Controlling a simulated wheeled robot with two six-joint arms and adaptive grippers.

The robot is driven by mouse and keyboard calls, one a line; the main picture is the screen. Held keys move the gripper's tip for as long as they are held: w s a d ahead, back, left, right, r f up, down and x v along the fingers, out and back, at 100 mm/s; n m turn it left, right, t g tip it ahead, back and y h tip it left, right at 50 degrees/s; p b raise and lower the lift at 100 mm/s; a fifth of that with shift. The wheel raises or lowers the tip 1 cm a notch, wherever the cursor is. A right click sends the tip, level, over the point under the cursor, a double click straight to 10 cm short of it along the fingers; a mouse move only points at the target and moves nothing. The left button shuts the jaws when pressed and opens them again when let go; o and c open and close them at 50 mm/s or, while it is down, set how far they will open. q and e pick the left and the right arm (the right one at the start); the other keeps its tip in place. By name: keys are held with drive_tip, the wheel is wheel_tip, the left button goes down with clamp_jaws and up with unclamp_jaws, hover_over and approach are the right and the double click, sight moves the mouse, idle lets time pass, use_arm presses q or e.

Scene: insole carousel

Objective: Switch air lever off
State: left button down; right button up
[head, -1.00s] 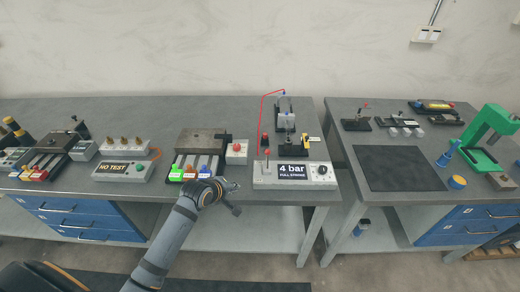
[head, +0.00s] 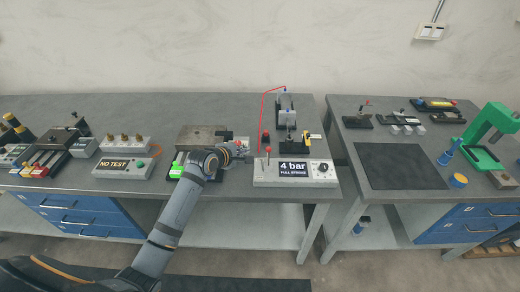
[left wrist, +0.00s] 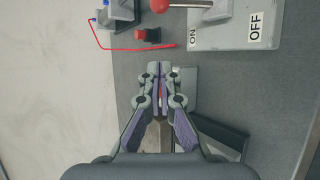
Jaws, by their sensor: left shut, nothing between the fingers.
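The air lever (head: 267,151) has a red ball on a thin shaft. It stands at the left end of the grey "4 bar" box (head: 262,180). In the left wrist view the red ball (left wrist: 157,5) is at the top edge, on the ON side of the box's ON and OFF labels. My left gripper (head: 243,147) is shut and empty, left of the lever and apart from it. In the left wrist view my left gripper (left wrist: 160,72) points toward the bench, below the lever in the picture. My right gripper is not in view.
A small box with a red knob (head: 241,139) is partly hidden behind my left gripper. A red button (left wrist: 146,34) and a red tube (left wrist: 120,48) lie close to the lever. The "NO TEST" box (head: 122,170) stands further left.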

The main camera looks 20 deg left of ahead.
use_arm(q)
drive_tip(key=x, duration=0.7)
drive_tip(key=shift+w+d, duration=0.15)
drive_tip(key=shift+d, duration=0.1)
drive_tip(key=shift+s+d+r+p, duration=0.3)
drive_tip(key=shift+d+p, duration=0.2)
drive_tip(key=shift+p, duration=0.05)
drive_tip(key=shift+s+d+r+p, duration=0.25)
drive_tip(key=shift+d+r+p, duration=0.1)
drive_tip(key=shift+d+p, duration=0.2)
drive_tip(key=shift+s+d+r, duration=0.2)
drive_tip(key=shift+s+d, duration=0.15)
drive_tip(key=shift+d, duration=0.15)
drive_tip(key=shift+w+a+f, duration=0.1)
